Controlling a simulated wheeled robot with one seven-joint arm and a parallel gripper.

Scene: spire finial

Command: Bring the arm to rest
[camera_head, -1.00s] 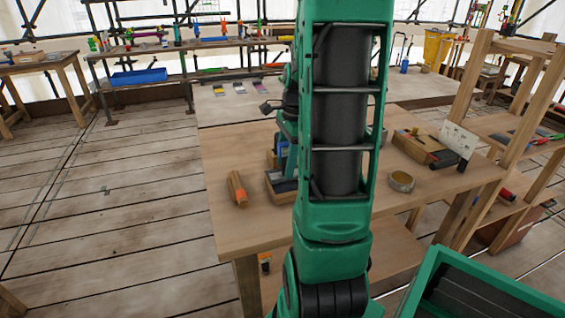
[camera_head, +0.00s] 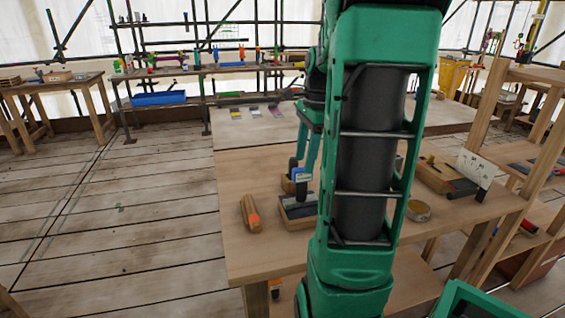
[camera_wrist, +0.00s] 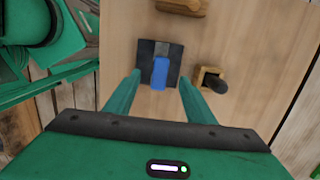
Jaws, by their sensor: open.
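My green arm stands upright across the middle of the head view and hides part of the workbench (camera_head: 262,170). My gripper (camera_head: 298,180) hangs to the left of the arm, fingers pointing down above the bench. In the wrist view my gripper (camera_wrist: 158,84) is open, its two green fingers apart with nothing held between them. Below them lies a dark square tray (camera_wrist: 147,47) with a blue item (camera_wrist: 160,73) in or on it. I cannot tell the exact height of the fingers above it.
An orange-ended wooden piece (camera_head: 249,213) lies left of the tray. A small wooden box with a dark rod (camera_wrist: 212,80) is beside the tray. A tape roll (camera_head: 418,210) and wooden box (camera_head: 440,176) lie right of my arm. A wooden shelf frame (camera_head: 490,125) stands right; left floor is clear.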

